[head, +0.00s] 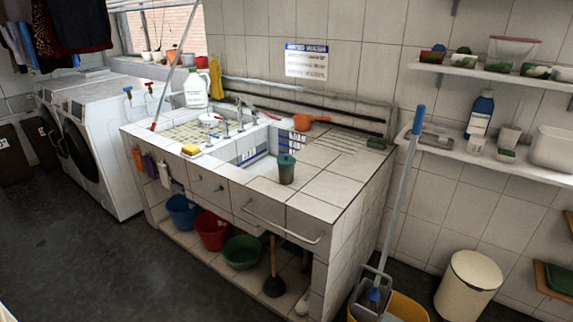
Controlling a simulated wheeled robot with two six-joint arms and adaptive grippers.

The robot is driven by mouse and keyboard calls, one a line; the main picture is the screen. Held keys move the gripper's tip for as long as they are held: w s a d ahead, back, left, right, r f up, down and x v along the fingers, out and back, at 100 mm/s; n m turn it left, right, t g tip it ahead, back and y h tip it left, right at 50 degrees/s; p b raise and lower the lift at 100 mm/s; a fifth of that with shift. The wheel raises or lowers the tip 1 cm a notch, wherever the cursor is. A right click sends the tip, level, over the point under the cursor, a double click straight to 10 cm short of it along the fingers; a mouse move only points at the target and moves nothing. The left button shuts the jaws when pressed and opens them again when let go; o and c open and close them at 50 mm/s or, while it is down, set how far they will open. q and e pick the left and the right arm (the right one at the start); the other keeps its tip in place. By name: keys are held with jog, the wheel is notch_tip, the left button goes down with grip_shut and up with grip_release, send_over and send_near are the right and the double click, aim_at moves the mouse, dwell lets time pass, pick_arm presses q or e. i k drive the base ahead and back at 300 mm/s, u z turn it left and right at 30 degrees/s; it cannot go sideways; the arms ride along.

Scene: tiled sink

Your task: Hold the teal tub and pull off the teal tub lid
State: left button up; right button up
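The teal tub (286,173) stands upright on the tiled counter, just right of the sink basin and near the counter's front edge. The teal tub lid (287,158) sits on top of it. Nothing is touching the tub. Neither of my grippers shows in the head view.
The tiled counter (335,185) has free room right of the tub. The sink basin (250,150) is to its left, and an orange pan (308,121) lies behind. A yellow sponge (191,149) is on the left. A blue-handled mop (403,195) leans at the counter's right end.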

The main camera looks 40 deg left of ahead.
aim_at(285, 160)
jog(key=k, duration=0.65)
jog(key=u, duration=0.7)
jog(key=i, duration=0.7)
jog(key=u, duration=1.05)
jog(key=i, duration=1.1)
jog(key=z, duration=0.6)
jog(key=i, duration=0.7)
jog(key=z, duration=0.55)
